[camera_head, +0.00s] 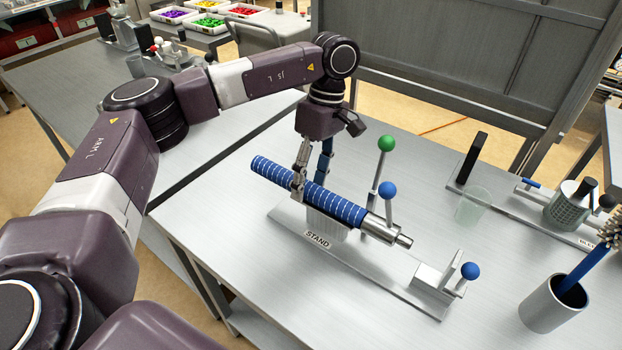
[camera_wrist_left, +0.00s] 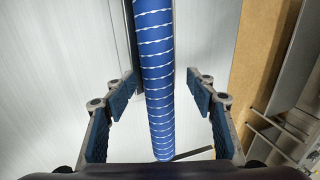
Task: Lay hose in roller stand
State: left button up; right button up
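The blue hose (camera_head: 337,207) with white stripes has a metal fitting at its right end. It lies along the roller stand (camera_head: 398,293), a grey plate labelled STAND, over a grey support near the label. My left gripper (camera_head: 310,186) points down over the hose's middle, one finger on each side. In the left wrist view the hose (camera_wrist_left: 158,75) runs between the fingers of the open gripper (camera_wrist_left: 163,92), with a gap on both sides. Whether the hose's underside fully touches the support is hidden. My right gripper is not in view.
Green (camera_head: 387,143) and blue (camera_head: 388,189) ball-topped levers rise beside the hose. Another blue-knobbed lever (camera_head: 470,271) stands at the plate's right end. A clear cup (camera_head: 473,205) and a grey cup (camera_head: 540,306) with a brush stand to the right. The table's front is clear.

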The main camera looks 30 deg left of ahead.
pick_arm(q)
jog(key=shift+o, duration=0.4)
jog(key=shift+w, duration=0.1)
jog(key=v, duration=1.2)
